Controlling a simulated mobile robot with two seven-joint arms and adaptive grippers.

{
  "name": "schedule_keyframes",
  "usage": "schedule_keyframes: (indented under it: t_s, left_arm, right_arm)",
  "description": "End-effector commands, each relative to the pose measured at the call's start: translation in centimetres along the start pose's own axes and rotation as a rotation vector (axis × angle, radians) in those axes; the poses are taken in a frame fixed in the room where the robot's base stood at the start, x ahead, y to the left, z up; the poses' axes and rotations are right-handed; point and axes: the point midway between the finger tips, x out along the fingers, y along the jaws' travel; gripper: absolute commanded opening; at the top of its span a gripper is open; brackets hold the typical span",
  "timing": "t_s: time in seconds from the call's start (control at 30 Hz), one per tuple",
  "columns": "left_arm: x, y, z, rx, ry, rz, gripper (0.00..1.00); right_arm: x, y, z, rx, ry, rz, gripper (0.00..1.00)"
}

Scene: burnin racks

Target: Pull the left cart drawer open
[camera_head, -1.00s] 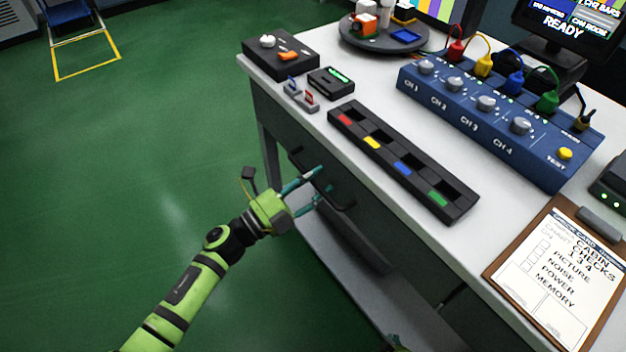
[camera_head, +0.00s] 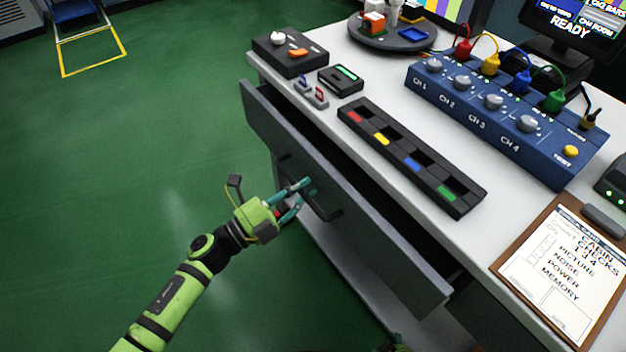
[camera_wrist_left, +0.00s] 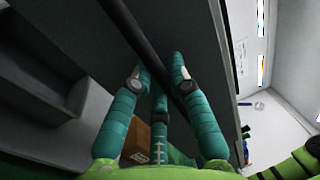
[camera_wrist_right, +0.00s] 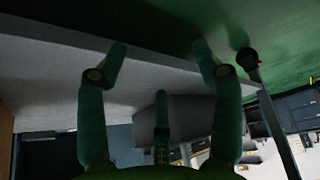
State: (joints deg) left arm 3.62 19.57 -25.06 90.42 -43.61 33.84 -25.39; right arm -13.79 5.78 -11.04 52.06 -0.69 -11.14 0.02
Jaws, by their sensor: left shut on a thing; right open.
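The left cart drawer (camera_head: 360,222) has a grey front and stands out from the cart, with a dark gap between its front and the white worktop. Its dark bar handle (camera_head: 326,213) runs along the front. My left gripper (camera_head: 303,192) is shut on the handle. In the left wrist view the handle (camera_wrist_left: 131,32) passes between the teal fingers (camera_wrist_left: 163,75). My right gripper (camera_wrist_right: 160,50) is open and empty in the right wrist view, near a pale grey surface. In the head view only a bit of the right arm shows at the bottom edge.
The worktop (camera_head: 385,95) holds a black slotted tray (camera_head: 412,160), a blue channel box (camera_head: 500,118), a clipboard (camera_head: 565,268), a black switch box (camera_head: 288,53) and a round turntable (camera_head: 391,38). The green floor left of the cart is clear.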

Motion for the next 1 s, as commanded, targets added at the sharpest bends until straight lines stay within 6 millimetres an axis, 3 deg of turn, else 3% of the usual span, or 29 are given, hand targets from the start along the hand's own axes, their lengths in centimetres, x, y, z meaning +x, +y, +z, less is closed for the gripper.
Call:
schedule_keyframes:
  t_s: [0.6, 0.8, 1.0]
  left_arm:
    - [-16.0, -3.0, 0.1, 0.000, -0.003, 0.006, 0.00]
    - [-19.7, -3.8, 0.1, 0.001, -0.003, 0.004, 0.00]
    - [-22.0, -4.3, 0.1, 0.001, -0.003, 0.001, 0.00]
  right_arm:
    - [-0.6, 0.1, 0.8, -0.007, 0.007, -0.001, 0.67]
    - [-0.7, 0.1, 1.0, -0.006, 0.002, -0.001, 0.67]
    - [-0.8, 0.1, 1.1, -0.006, -0.004, -0.001, 0.67]
